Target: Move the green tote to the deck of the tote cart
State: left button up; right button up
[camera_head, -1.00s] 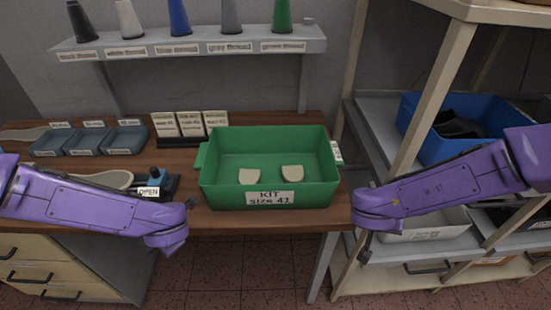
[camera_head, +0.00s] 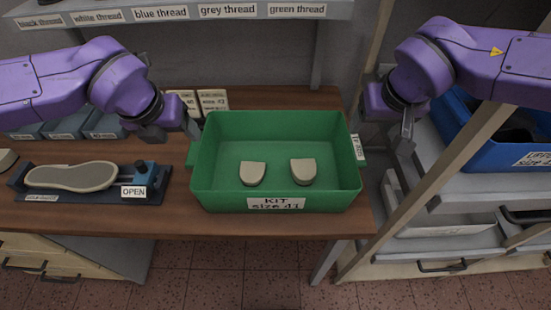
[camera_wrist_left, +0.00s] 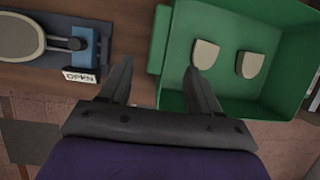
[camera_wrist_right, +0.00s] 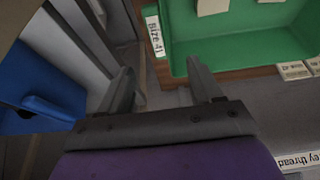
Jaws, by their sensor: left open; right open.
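The green tote (camera_head: 275,128) stands on the wooden workbench, labelled KIT size 41, with two beige pieces inside. My left gripper (camera_head: 172,134) is open at its left end; in the left wrist view the tote's left handle (camera_wrist_left: 160,38) lies ahead between the spread fingers (camera_wrist_left: 160,78). My right gripper (camera_head: 384,142) is open at its right end, beside the side label; in the right wrist view the tote's end (camera_wrist_right: 163,28) is ahead of the open fingers (camera_wrist_right: 158,75). Neither gripper visibly holds it. I cannot identify the tote cart or its deck in these views.
A shoe-sole holder (camera_head: 90,180) with an OPEN tag lies left of the tote. Size cards (camera_head: 212,100) and a thread shelf (camera_head: 200,12) stand behind. A rack (camera_head: 480,185) at the right holds a blue tote (camera_head: 490,150). Reddish floor shows in front.

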aim_at(194, 150)
pick_arm(q)
jog(key=shift+s+f+b, duration=0.2)
jog(key=shift+f+b, duration=0.5)
jog(key=shift+f, duration=0.25)
pick_arm(e)
jog(key=shift+s+f, duration=0.25)
jog(key=shift+f, duration=0.7)
pick_arm(q)
jog(key=shift+w, duration=0.45)
pick_arm(e)
jog(key=shift+w, duration=0.45)
pick_arm(q)
jog(key=shift+s+d+f, duration=0.1)
jog(key=shift+f, duration=0.05)
pick_arm(e)
jog(key=shift+s+d+f, duration=0.1)
jog(key=shift+s+f, duration=0.05)
pick_arm(q)
jog(key=shift+f, duration=0.35)
pick_arm(e)
jog(key=shift+f, duration=0.35)
pick_arm(q)
jog(key=x, duration=0.9)
jog(key=shift+w+f, duration=0.25)
pick_arm(e)
jog(key=x, duration=0.9)
jog(key=shift+w+f, duration=0.25)
jog(key=shift+w, duration=0.05)
